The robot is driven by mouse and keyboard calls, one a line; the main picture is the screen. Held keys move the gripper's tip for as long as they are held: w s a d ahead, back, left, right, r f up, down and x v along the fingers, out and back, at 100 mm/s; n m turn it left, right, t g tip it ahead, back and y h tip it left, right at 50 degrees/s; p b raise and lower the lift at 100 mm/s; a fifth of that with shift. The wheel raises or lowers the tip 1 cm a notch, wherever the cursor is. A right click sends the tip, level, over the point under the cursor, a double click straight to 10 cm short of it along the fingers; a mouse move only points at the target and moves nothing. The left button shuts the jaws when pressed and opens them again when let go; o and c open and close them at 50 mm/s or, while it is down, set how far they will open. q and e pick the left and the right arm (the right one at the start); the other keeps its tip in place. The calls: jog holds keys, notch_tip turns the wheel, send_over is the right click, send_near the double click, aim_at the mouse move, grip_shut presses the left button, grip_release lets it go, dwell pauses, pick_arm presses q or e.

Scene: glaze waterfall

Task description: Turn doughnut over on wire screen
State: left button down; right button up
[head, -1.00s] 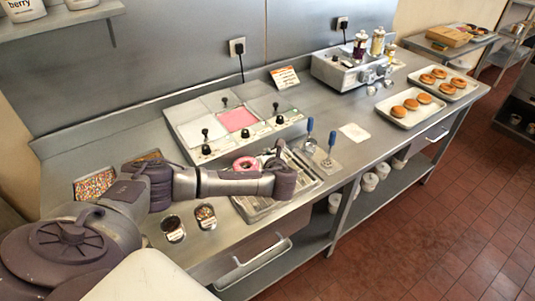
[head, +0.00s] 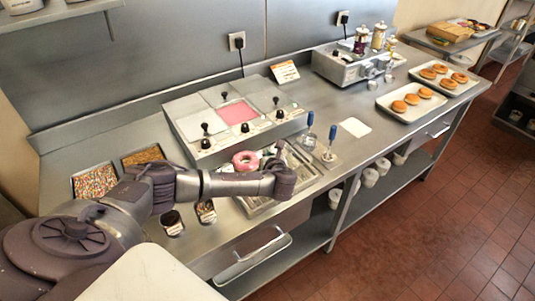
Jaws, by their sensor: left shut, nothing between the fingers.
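A pink-glazed doughnut (head: 246,160) lies with pink showing upward, just behind my left forearm. The forearm hides its near edge. The wire screen (head: 303,179) sits in a metal tray at the counter's front, partly covered by my arm. Whether the doughnut rests fully on the screen cannot be seen. My left gripper (head: 279,149) is shut and empty, over the screen to the right of the doughnut and apart from it. My right gripper is out of view.
A glaze unit with a pink well (head: 238,113) stands behind. Sprinkle trays (head: 95,181) and small labelled cups (head: 172,223) lie left. White trays of doughnuts (head: 411,117) are farther right.

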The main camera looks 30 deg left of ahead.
pick_arm(q)
jog(key=shift+f, duration=0.3)
dwell(0.5)
jog(key=c, duration=1.4)
grip_release()
jog(key=shift+o, duration=0.4)
jog(key=o, duration=0.3)
jog(key=shift+s+d+r+p, duration=0.1)
jog(key=shift+s+d+p, duration=0.8)
jog(key=shift+p, duration=0.1)
jog(key=shift+s+d+p, duration=1.6)
jog(key=shift+s+d, duration=0.15)
jog(key=shift+d, duration=0.05)
